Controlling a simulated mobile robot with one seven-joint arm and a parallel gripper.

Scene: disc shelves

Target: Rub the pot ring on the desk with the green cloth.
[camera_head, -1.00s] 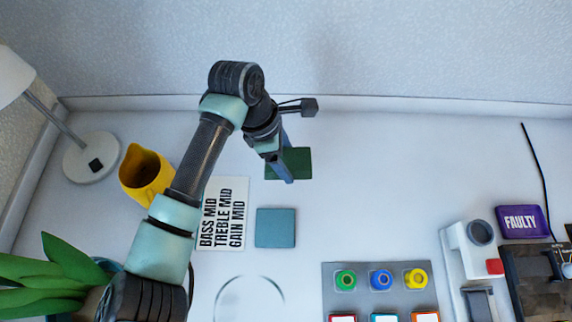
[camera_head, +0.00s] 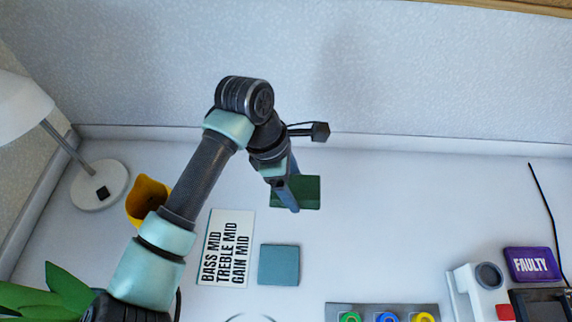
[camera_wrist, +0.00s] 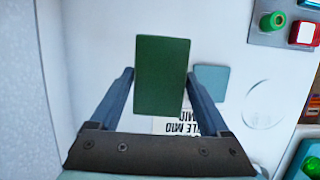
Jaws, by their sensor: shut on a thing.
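The green cloth (camera_head: 309,191) is a dark green rectangle at the back middle of the desk. It also shows in the wrist view (camera_wrist: 161,75), upright between the two blue-grey fingers. My gripper (camera_head: 291,205) is shut on it, and in the wrist view my gripper (camera_wrist: 160,78) has a finger on each side of it. Whether the cloth touches the desk I cannot tell. The pot ring (camera_wrist: 262,119) is a faint thin circle on the white desk, right of the cloth in the wrist view. In the head view only its top arc shows at the bottom edge.
A teal square (camera_head: 279,265) and a lettered card (camera_head: 225,248) lie between cloth and ring. A yellow pot (camera_head: 147,200), a lamp (camera_head: 99,186) and a plant (camera_head: 45,292) stand left. A button panel (camera_head: 383,312) and a purple FAULTY sign (camera_head: 531,264) are right.

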